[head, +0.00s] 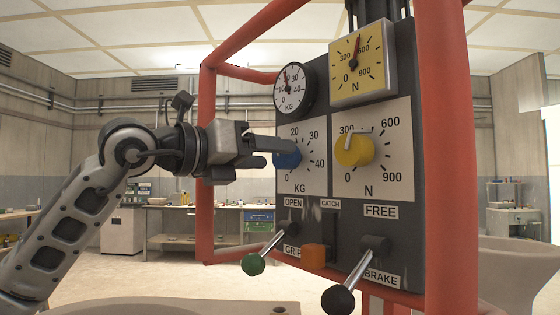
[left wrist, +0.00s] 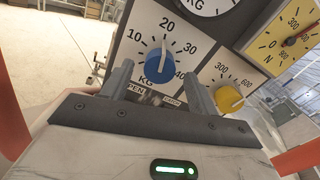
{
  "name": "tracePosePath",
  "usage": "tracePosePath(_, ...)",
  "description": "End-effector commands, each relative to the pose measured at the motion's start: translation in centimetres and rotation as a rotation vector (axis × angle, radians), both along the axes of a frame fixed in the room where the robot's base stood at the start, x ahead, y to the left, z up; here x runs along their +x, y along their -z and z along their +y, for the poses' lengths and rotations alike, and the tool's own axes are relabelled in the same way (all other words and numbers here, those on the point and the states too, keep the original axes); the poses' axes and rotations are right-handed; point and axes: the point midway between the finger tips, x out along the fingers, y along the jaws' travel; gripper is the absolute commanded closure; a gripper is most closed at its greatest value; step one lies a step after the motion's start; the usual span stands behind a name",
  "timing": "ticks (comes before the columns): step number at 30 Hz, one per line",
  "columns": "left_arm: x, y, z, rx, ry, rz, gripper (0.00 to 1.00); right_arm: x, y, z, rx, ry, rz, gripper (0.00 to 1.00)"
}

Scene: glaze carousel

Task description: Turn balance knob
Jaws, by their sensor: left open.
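The blue KG knob (head: 287,160) sits on a white scale plate at the upper left of the dark panel. It also shows in the left wrist view (left wrist: 168,64), where its white pointer points close to 20. My left gripper (head: 277,152) is open and level with the knob, reaching in from the left. One finger overlaps the knob in the head view. In the left wrist view the knob lies beyond and between the two spread fingers (left wrist: 159,88); contact cannot be told. My right gripper is not in view.
Right of the blue knob is a yellow N knob (head: 352,151). A round KG gauge (head: 294,90) and a yellow N gauge (head: 359,65) are above. Red tubes (head: 205,160) frame the panel.

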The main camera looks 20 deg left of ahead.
Motion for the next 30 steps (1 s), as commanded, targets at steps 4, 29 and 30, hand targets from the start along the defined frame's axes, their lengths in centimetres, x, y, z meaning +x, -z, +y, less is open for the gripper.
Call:
tracePosePath(4,-3.1,0.3,2.3,0.001,-0.005,-0.002,0.41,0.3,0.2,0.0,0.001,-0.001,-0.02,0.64)
tracePosePath(29,-10.0,0.0,6.9,0.001,0.0,0.001,0.41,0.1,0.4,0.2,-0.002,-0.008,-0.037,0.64)
tracePosePath(30,-10.0,0.0,6.9,0.001,0.0,0.001,0.41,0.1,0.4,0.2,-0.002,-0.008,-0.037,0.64)
